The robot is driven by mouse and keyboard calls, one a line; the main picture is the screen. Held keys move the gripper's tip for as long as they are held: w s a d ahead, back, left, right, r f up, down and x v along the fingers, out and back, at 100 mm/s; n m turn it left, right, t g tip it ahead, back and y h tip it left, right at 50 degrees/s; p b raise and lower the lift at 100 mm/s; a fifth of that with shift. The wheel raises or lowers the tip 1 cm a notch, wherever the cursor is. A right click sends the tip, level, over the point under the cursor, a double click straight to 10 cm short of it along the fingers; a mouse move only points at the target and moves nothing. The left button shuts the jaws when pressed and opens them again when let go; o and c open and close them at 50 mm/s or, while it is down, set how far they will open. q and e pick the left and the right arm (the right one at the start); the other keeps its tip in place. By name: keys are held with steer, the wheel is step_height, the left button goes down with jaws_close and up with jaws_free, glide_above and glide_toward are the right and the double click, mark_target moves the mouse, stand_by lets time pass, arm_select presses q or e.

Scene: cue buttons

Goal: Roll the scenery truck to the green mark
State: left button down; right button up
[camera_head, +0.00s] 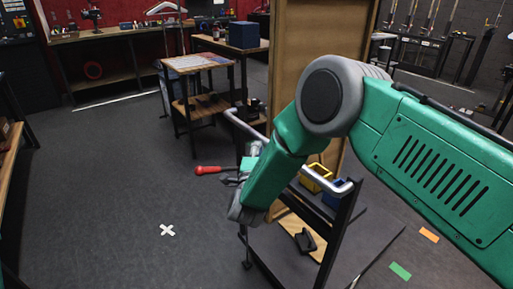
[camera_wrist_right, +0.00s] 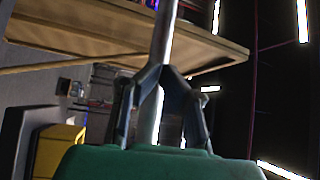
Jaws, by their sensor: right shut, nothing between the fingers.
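The scenery truck is a dark wheeled platform (camera_head: 375,228) with a tall wooden panel (camera_head: 297,50), black posts and a metal push bar (camera_head: 312,176). The green mark (camera_head: 400,271) lies on the floor to the right of the platform. My right gripper (camera_head: 236,180) is beside the bar, partly hidden by my own arm. In the wrist view the right fingers (camera_wrist_right: 163,105) are shut and empty, with the metal bar (camera_wrist_right: 164,35) lined up with them; I cannot tell whether they touch it. My left gripper is not in view.
The truck carries a yellow bin (camera_head: 316,176) and a blue bin (camera_head: 335,196). An orange mark (camera_head: 429,235) and a white cross (camera_head: 167,230) are on the floor. A small table (camera_head: 197,63) stands behind. The left floor is clear.

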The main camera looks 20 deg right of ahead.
steer(key=o, duration=0.6)
steer(key=shift+d+r, duration=0.2)
steer(key=shift+d, duration=0.45)
steer(key=shift+o, duration=0.4)
steer(key=shift+s, duration=0.15)
steer(key=v, duration=1.2)
steer(key=shift+a, duration=0.4)
